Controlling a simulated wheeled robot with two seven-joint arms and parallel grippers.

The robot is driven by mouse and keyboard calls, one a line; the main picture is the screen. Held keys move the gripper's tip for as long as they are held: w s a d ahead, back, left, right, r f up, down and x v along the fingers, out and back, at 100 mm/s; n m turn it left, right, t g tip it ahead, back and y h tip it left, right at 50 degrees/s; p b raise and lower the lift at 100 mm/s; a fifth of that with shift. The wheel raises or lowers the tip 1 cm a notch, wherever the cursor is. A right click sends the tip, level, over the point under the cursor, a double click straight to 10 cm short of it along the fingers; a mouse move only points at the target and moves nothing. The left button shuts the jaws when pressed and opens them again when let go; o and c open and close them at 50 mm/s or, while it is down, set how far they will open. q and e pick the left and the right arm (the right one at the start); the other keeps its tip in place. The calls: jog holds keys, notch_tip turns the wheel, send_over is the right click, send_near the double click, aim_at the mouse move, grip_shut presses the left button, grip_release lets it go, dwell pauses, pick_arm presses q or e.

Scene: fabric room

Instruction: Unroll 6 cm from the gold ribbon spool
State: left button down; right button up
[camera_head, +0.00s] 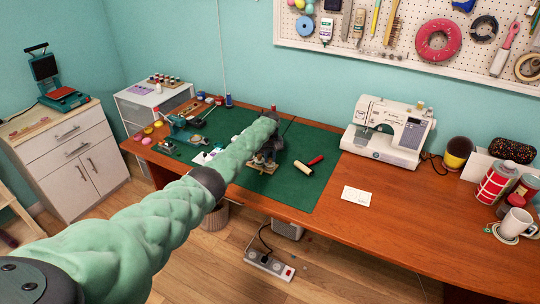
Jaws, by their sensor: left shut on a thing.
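My left arm reaches in from the lower left over the green cutting mat (322,148). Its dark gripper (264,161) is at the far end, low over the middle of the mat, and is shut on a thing. A small tan or golden piece (262,169) shows right at the fingertips. It is too small and too covered to tell whether this is the gold ribbon spool, its ribbon or something else. I cannot make out a gold spool clearly anywhere else. My right gripper is not in view.
A roller with a red handle (309,165) lies right of the gripper. A white sewing machine (389,131) stands on the wooden table (400,205), near a white card (356,196). Small tools and spools crowd the left side. Cups and tins stand far right. The front middle-right is clear.

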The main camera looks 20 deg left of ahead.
pick_arm(q)
jog(key=n+p, duration=0.1)
jog(key=n, duration=0.2)
jog(key=shift+r, duration=0.2)
jog(key=shift+n, duration=0.4)
jog(key=n+p, duration=0.1)
jog(key=n, duration=0.1)
jog(key=shift+w+n, duration=0.1)
jog(key=shift+n, duration=0.3)
jog(key=n+p, duration=0.1)
jog(key=n, duration=0.2)
jog(key=n+p, duration=0.1)
jog(key=n, duration=0.7)
jog(key=shift+n, duration=0.7)
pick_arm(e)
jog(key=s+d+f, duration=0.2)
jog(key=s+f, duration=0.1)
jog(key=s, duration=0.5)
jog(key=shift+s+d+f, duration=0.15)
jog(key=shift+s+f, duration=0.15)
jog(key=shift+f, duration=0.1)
pick_arm(q)
jog(key=shift+n, duration=0.3)
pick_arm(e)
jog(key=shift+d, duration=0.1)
